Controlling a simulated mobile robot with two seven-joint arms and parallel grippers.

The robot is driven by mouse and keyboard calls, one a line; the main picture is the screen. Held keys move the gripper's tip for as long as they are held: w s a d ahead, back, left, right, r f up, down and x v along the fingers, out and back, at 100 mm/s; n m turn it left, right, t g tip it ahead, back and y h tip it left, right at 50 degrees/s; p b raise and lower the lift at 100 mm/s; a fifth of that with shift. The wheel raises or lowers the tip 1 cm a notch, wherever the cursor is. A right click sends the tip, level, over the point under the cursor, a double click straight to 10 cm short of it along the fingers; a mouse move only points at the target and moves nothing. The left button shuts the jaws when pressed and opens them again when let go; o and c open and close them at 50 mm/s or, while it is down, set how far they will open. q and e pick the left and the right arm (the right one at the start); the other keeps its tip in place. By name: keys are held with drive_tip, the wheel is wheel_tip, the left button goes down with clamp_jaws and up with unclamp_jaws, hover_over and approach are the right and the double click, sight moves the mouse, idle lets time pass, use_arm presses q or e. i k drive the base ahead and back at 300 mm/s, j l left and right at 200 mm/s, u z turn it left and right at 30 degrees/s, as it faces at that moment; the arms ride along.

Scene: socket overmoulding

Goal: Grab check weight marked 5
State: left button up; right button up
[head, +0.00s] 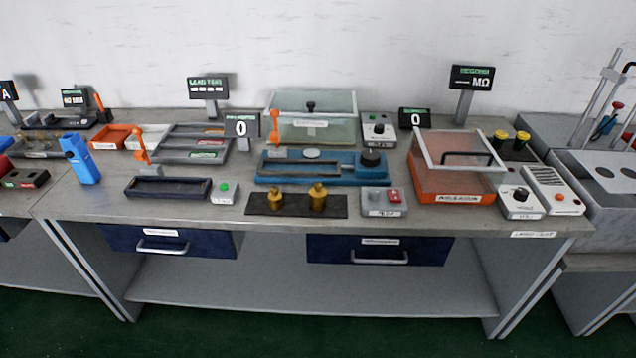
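Two brass weights stand upright on a dark mat (296,206) near the front edge of the bench, in the head view. The left weight (275,201) is smaller, and the right weight (318,199) is larger. Any number marked on them is too small to read, so I cannot tell which is marked 5. Neither of my grippers shows in the head view.
Behind the mat is a blue fixture (270,172). A grey control box (384,203) stands right of it, and a box with a green button (224,193) left. An orange box with a clear lid (455,187) is further right. Drawers (378,250) are below.

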sight(276, 197)
drive_tip(key=i+l, duration=0.65)
drive_tip(key=i, duration=0.15)
drive_tip(key=i+l+u, duration=0.1)
drive_tip(key=u, duration=0.3)
drive_tip(key=i+l+u, duration=0.1)
drive_tip(key=u, duration=0.25)
drive_tip(key=l+u, duration=0.15)
drive_tip(key=u, duration=0.25)
